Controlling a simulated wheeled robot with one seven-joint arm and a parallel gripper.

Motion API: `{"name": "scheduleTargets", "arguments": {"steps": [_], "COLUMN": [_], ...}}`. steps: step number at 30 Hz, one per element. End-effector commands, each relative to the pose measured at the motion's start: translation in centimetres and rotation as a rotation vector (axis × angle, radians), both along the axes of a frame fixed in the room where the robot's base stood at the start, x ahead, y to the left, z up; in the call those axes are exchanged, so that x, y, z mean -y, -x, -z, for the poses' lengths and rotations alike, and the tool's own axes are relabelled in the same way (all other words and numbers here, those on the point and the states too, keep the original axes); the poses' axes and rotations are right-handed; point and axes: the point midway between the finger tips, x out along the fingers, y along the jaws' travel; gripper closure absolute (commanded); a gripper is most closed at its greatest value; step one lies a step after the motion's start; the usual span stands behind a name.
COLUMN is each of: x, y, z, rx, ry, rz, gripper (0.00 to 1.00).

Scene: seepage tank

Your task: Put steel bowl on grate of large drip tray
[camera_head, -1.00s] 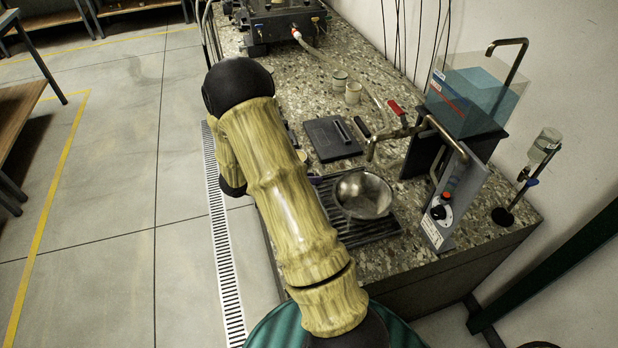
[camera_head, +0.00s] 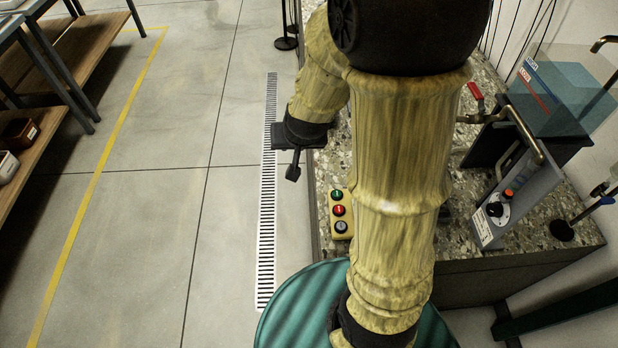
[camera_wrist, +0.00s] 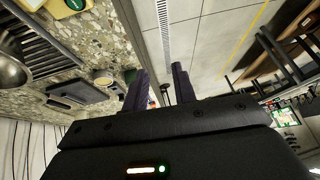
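The steel bowl (camera_wrist: 12,72) shows at the left edge of the wrist view, partly cut off. It overlaps the dark slats of the large drip tray (camera_wrist: 42,42) and appears to sit on its grate. In the head view my arm hides both bowl and tray. My gripper (camera_wrist: 160,88) shows in the wrist view with its two fingers apart and nothing between them. In the head view my gripper (camera_head: 292,160) hangs beyond the counter's left edge, over the floor drain, away from the bowl.
A yellow button box (camera_head: 340,214) sits at the counter's left edge. A tank (camera_head: 565,95), bent pipes and a control panel (camera_head: 497,207) stand at the right. A dark flat plate (camera_wrist: 77,91) and a small cup (camera_wrist: 103,77) lie on the counter.

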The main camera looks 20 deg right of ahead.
Motion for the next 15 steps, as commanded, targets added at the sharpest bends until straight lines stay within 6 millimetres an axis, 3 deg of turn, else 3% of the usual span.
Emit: {"name": "scheduleTargets", "arguments": {"steps": [3,7,10,15], "x": [-1.0,-0.8,-0.5,-0.5], "y": [5.2,9.5,10.9,11.1], "z": [-0.5,-0.7,-0.7,-0.7], "rx": [-0.129,-0.247,-0.289,-0.297], "ry": [0.018,0.062,0.084,0.087], "rz": [-0.133,-0.217,-0.241,-0.245], "gripper": [0.73,0.73,0.73,0.73]}}
